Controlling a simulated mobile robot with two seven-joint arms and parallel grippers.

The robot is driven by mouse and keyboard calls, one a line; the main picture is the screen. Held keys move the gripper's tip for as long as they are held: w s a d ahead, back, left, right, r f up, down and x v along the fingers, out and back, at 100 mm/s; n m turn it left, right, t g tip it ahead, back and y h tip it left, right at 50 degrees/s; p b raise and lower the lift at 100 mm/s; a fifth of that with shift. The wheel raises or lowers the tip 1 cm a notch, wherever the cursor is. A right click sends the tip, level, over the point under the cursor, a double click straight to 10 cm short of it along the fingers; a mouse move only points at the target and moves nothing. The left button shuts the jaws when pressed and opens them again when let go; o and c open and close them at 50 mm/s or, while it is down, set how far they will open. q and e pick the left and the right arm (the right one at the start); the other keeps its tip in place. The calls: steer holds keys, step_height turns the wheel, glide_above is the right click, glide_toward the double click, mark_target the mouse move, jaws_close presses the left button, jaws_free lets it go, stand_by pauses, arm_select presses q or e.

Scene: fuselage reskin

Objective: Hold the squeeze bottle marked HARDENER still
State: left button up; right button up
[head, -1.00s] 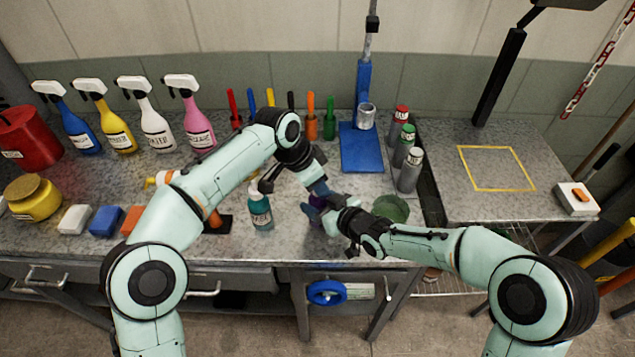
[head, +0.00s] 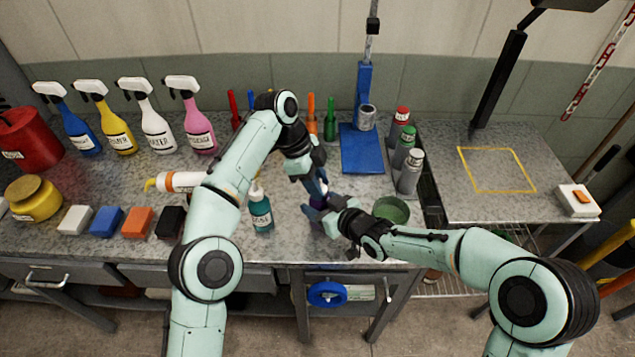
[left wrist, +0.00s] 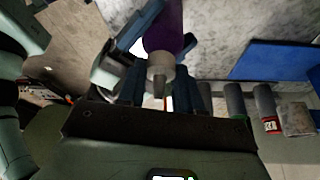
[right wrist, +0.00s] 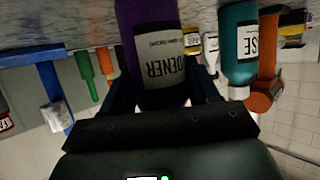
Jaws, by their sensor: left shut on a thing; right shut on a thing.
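The purple HARDENER squeeze bottle (right wrist: 155,50) stands upright on the bench, its label partly readable in the right wrist view. In the head view it is mostly hidden by the grippers, with only a bit of purple (head: 317,202) showing. My right gripper (head: 322,212) is shut around its body from the right. My left gripper (head: 318,182) comes down from above and is shut on the bottle's top. The left wrist view shows its pale nozzle (left wrist: 158,72) between the left fingers, pointing toward the camera.
A teal squeeze bottle (head: 261,212) stands close left of the grippers, and a green bowl (head: 391,210) close right. A white bottle with orange ends (head: 180,182) lies behind my left arm. A blue stand (head: 362,148) and several spray cans (head: 410,172) are behind right.

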stand_by(0.4)
arm_select(q)
steer(key=o, duration=0.8)
